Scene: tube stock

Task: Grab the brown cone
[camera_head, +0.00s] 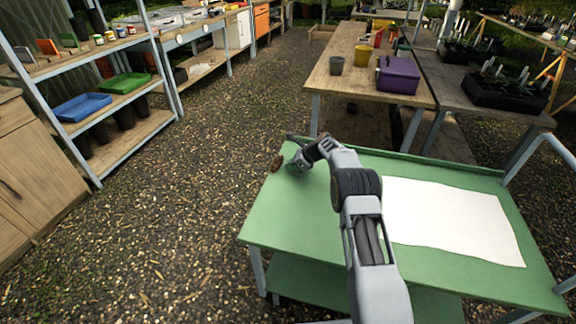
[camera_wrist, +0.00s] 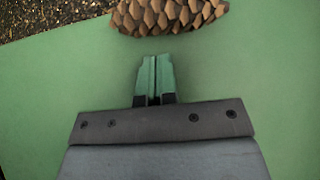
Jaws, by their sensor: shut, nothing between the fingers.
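The brown cone (camera_wrist: 165,14) lies on the green table (camera_wrist: 45,110) near its edge, at the top of the wrist view and partly cut off by the frame. In the head view the cone (camera_head: 277,163) is a small brown shape at the table's far left corner. My gripper (camera_wrist: 154,60) is shut and empty, its green fingertips pressed together. The fingertips point toward the cone with a short gap of green surface between them in the wrist view. In the head view my gripper (camera_head: 290,150) is close beside the cone; its fingers are small there.
A white sheet (camera_head: 450,218) lies on the right of the green table. Behind stands a wooden table (camera_head: 345,85) with a purple box (camera_head: 398,75) and pots. Shelves with a blue tray (camera_head: 82,106) and a green tray (camera_head: 124,83) stand left. Gravel floor lies between.

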